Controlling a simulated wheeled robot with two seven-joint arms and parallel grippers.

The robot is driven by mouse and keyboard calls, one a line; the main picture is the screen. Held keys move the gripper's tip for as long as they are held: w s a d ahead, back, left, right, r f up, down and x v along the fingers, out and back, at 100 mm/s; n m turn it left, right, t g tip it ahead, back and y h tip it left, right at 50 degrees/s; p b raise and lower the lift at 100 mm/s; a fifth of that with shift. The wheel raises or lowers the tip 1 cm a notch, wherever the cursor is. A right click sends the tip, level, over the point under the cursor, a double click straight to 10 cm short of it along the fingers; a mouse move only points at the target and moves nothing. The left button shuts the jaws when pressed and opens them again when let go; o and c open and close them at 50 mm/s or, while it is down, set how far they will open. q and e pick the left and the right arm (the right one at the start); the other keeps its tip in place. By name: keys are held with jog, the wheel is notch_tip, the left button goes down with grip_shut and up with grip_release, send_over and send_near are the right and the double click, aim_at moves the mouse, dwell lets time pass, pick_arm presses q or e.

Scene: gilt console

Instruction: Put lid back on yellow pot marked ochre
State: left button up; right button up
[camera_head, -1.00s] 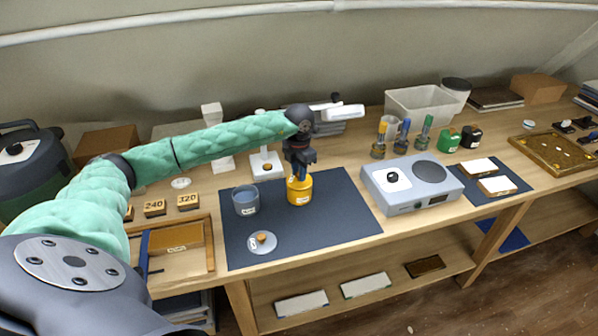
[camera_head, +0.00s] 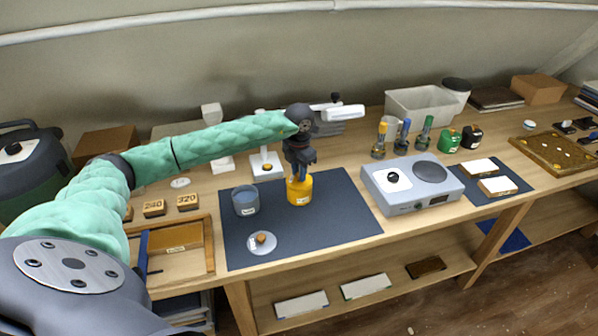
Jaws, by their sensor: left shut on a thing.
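A yellow pot (camera_head: 299,191) with a small white label stands upright on the dark blue mat (camera_head: 335,225). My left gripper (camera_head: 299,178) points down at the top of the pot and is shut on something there. The fingers hide the pot's top, so I cannot tell whether they hold a lid or the pot itself. The label is too small to read. A round pale lid (camera_head: 262,243) with an orange-brown knob lies on the front left of the mat, apart from the gripper. My right gripper does not show.
A grey-blue glass jar (camera_head: 245,200) stands on the mat left of the pot. A grey scale-like device (camera_head: 412,185) stands right of the mat. A wooden tray (camera_head: 178,238) lies to the left. The mat's front right is clear.

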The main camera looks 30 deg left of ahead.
pick_arm(q)
jog(key=shift+f+b, duration=0.2)
jog(key=shift+b, duration=0.5)
dwell(0.9)
dwell(0.3)
jog(key=o, duration=1.5)
jog(key=shift+r, duration=0.2)
jog(key=shift+r+p, duration=0.85)
jog(key=shift+r, duration=2.5)
grip_shut()
